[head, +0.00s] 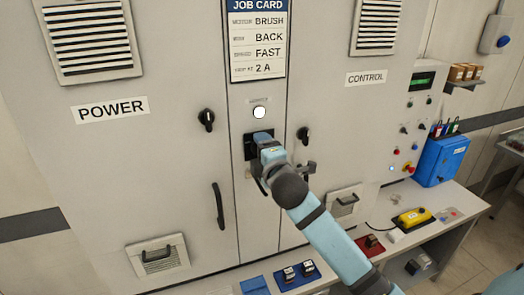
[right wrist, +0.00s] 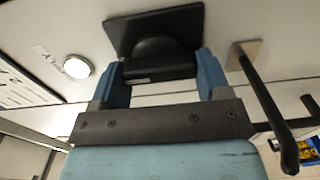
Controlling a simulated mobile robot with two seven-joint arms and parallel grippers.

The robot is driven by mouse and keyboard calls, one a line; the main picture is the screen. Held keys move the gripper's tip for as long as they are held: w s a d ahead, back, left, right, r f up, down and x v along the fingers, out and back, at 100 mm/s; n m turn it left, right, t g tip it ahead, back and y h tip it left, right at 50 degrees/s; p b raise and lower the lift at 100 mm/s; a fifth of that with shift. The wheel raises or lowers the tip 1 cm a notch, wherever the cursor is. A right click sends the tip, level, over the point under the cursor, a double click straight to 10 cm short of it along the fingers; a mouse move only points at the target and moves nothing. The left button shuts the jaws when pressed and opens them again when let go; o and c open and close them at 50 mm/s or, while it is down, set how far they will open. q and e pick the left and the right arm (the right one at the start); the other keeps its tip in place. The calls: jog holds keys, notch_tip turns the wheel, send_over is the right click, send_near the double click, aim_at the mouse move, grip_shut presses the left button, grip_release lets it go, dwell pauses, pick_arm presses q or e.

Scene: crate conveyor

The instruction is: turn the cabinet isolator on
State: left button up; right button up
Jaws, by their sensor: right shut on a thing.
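The cabinet isolator is a black rotary switch on a square black plate (head: 249,148), on the cabinet's centre strip below a round white lamp (head: 259,112). In the right wrist view its dark handle (right wrist: 160,69) lies crosswise between two blue fingers. My right gripper (head: 264,145) is at the isolator; the right wrist view shows the gripper (right wrist: 162,66) shut on the handle. The gripper hides much of the switch in the head view, and I cannot read its position marks. The lamp also shows in the right wrist view (right wrist: 76,66), looking white. My left gripper is out of view.
Black door knobs (head: 206,119) (head: 303,134) flank the strip. A long door handle (head: 218,206) is at lower left. A bar handle (right wrist: 268,110) stands close beside my right gripper. A bench (head: 455,210) with a yellow pendant (head: 412,217) and blue box (head: 440,158) is at right.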

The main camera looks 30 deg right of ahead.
dwell(0.3)
jog(key=o, duration=0.9)
jog(key=shift+b+v, duration=1.55)
jog(key=shift+v, duration=5.4)
jog(key=shift+w+a, duration=0.1)
